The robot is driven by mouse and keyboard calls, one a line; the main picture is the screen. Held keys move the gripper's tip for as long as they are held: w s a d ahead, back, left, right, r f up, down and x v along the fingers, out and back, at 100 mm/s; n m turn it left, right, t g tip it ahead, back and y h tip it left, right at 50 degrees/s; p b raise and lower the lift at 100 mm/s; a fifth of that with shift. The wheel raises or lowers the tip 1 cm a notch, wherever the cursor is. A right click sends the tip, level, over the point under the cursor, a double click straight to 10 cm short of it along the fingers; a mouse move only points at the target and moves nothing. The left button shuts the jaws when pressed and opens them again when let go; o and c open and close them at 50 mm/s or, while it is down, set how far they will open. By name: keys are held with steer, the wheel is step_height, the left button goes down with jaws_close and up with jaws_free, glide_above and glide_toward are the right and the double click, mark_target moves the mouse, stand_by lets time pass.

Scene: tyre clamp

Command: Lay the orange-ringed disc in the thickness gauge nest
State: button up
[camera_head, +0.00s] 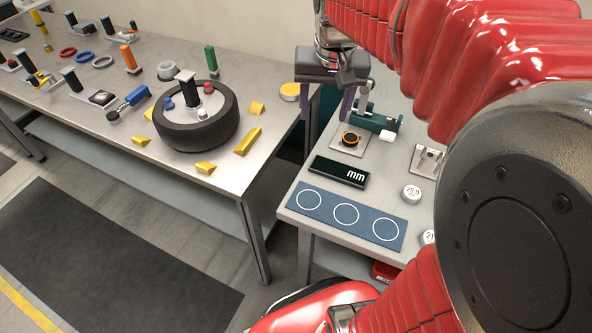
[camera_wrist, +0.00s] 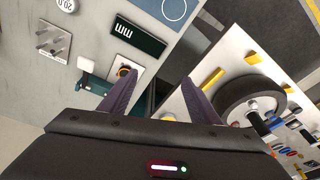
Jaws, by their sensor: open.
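The orange-ringed disc (camera_head: 350,138), dark with an orange rim, lies on a pale square plate (camera_head: 336,146) in front of the teal thickness gauge (camera_head: 378,122). In the wrist view the disc (camera_wrist: 123,71) shows beside one fingertip, partly covered by it. Whether it sits fully flat in the nest is too small to tell. My gripper (camera_head: 327,115) is open, with purple fingers pointing down, behind and left of the disc at the bench's far edge. Its fingers (camera_wrist: 159,77) are wide apart in the wrist view with nothing between them.
A black mm display (camera_head: 339,172) and a blue mat (camera_head: 324,213) with three white circles lie in front. A silver labelled disc (camera_head: 411,193) and a pronged metal stand (camera_head: 427,160) are at right. The left bench holds a tyre (camera_head: 199,128) and yellow wedges. A gap separates the benches.

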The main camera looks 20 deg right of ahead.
steer(key=s+a+f+n+t, duration=0.2)
steer(key=s+a+n, duration=0.3)
steer(key=s+a, duration=0.6)
steer(key=shift+s+a+f+t+y, duration=0.15)
steer(key=shift+s+a+t+y, duration=0.35)
steer(key=shift+s, duration=0.75)
steer(key=shift+d, duration=0.15)
steer(key=shift+c, duration=0.6)
